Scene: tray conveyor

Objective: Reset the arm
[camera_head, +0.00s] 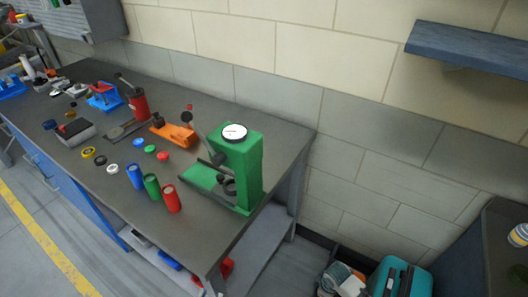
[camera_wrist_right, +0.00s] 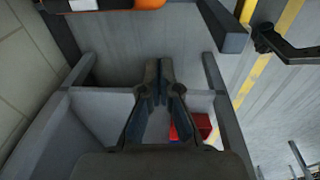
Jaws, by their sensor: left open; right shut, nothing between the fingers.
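Neither gripper is clearly visible in the camera_head view. In the right wrist view my right gripper (camera_wrist_right: 158,80) is shut, with its fingers together and nothing between them. It hangs over the grey frame and lower shelf.
A teal case (camera_head: 400,278) stands on the floor at right. A blue-grey shelf (camera_head: 470,50) hangs on the wall.

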